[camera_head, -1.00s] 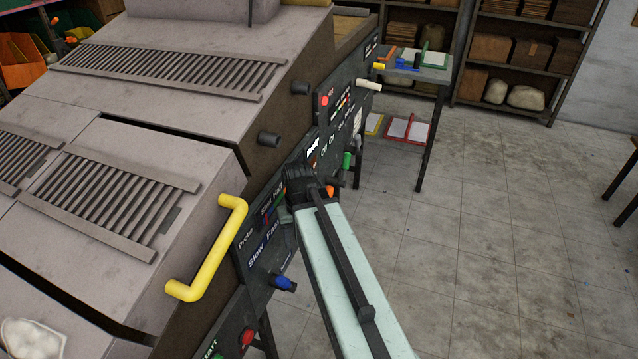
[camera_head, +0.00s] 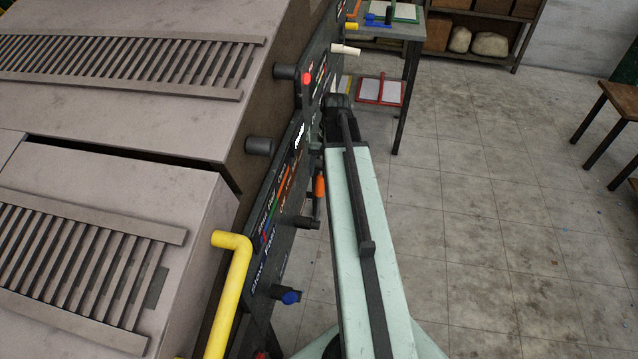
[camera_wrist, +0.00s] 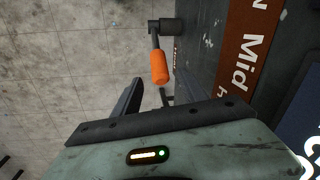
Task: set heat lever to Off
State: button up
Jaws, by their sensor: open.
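An orange-handled lever (camera_head: 319,187) sticks out from the machine's side panel. It also shows in the wrist view (camera_wrist: 159,67), on a crank from a dark round pivot. A brown label strip beside it reads "Mid", with other letters cut off; I cannot read the word Heat or Off there. My gripper (camera_wrist: 165,103) is open and empty at the bottom of the wrist view. In the head view my arm hides most of the gripper.
A blue knob (camera_head: 290,297), a white handle (camera_head: 345,49) and a red button (camera_head: 307,78) are on the same panel. A yellow grab handle (camera_head: 228,295) juts out nearby. A small table (camera_head: 412,60) stands beyond.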

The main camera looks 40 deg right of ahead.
aim_at(321, 179)
jog(key=f+b, duration=0.6)
jog(key=f, duration=0.1)
jog(key=shift+w+a, duration=0.2)
jog(key=shift+a, duration=0.2)
jog(key=shift+r, duration=0.15)
grip_shut()
dwell(0.7)
